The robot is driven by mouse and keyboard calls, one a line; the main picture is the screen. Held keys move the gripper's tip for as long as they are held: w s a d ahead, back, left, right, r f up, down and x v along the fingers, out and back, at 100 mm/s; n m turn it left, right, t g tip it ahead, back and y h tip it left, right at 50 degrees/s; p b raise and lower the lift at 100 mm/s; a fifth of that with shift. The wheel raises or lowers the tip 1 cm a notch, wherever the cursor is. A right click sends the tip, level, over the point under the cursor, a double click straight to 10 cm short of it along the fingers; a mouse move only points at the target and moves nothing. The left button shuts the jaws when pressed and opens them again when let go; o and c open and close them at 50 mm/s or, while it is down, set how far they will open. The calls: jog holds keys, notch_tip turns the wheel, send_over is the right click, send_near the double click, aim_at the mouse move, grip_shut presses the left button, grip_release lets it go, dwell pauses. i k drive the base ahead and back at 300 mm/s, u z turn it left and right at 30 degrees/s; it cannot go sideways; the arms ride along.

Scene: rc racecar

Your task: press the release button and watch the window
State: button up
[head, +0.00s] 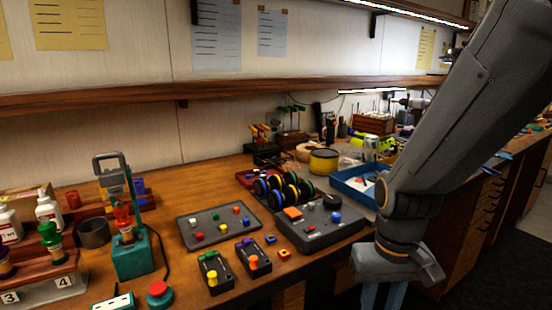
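A red round button (158,288) on a teal base stands at the front left of the bench, near the bottom edge of the view. Beside it is a small teal box with a pale face (114,302), partly cut off by the frame. A grey control box (318,232) with an orange block, a blue knob and a red button sits at the bench's right front. I cannot tell which button is the release button, and no window is clearly seen. My gripper (382,297) hangs at the lower right, away from these; its fingertips are cut off.
A teal stand with a grey clamp (132,256) rises behind the red button. A dark tray of coloured knobs (216,239), two small black button boxes and several wheels crowd the bench middle. A blue tray (352,188) lies behind my arm. A long shelf (230,88) overhangs the bench.

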aim_at(158, 289)
jog(key=u, duration=0.05)
jog(key=k, duration=1.15)
jog(key=u, duration=1.15)
jog(key=i, duration=1.25)
jog(key=u, duration=0.25)
jog(key=k, duration=0.55)
jog(key=z, duration=0.55)
jog(key=i, duration=0.25)
jog(key=u, duration=0.15)
